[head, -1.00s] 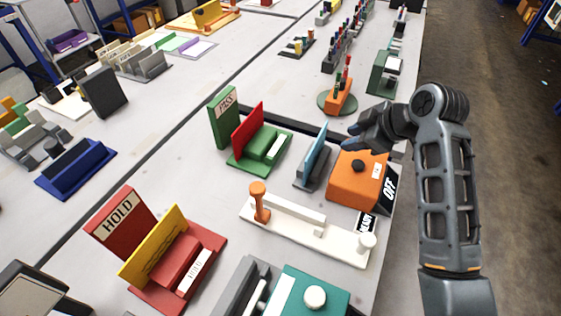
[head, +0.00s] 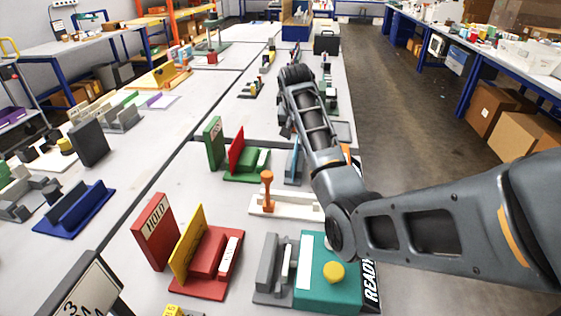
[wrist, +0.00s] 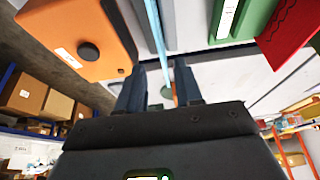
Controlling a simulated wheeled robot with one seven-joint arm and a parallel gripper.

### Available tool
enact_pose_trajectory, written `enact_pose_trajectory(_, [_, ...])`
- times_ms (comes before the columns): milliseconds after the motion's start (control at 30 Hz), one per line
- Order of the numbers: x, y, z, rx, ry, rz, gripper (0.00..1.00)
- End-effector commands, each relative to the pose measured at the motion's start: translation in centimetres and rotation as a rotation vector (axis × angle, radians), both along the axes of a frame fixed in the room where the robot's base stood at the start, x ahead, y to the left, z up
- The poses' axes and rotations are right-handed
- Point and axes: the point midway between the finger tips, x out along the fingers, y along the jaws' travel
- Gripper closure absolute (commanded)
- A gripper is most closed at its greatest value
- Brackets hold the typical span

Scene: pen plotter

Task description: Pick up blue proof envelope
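The blue proof envelope (head: 292,158) is a thin light-blue upright panel in a grey holder, left of my forearm in the head view. In the wrist view the envelope (wrist: 157,35) shows nearly edge-on as a pale blue strip running down between the fingers. My gripper (wrist: 160,72) is open, with one dark finger to each side of the strip. I see no contact, and cannot tell how deep the envelope reaches between the fingers. In the head view my arm hides the gripper.
An orange box (wrist: 75,38) stands close on one side of the envelope, and a green holder (wrist: 240,18) with a red panel (wrist: 290,30) on the other. A white base with an orange peg (head: 267,190), a red HOLD stand (head: 155,230) and a teal READY box (head: 318,285) are nearer.

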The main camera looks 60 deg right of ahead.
Motion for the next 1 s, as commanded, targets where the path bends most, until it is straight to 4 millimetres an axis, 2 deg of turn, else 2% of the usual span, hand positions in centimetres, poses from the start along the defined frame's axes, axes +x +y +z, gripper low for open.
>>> enact_pose_trajectory(533, [1.2, -2.2, -5.9, 0.002, 0.001, 0.005, 0.65])
enact_pose_trajectory(867, [1.3, -2.3, -6.5, 0.001, 0.0, 0.007, 0.66])
enact_pose_trajectory(1000, [1.3, -2.3, -6.5, 0.001, 0.0, 0.007, 0.79])
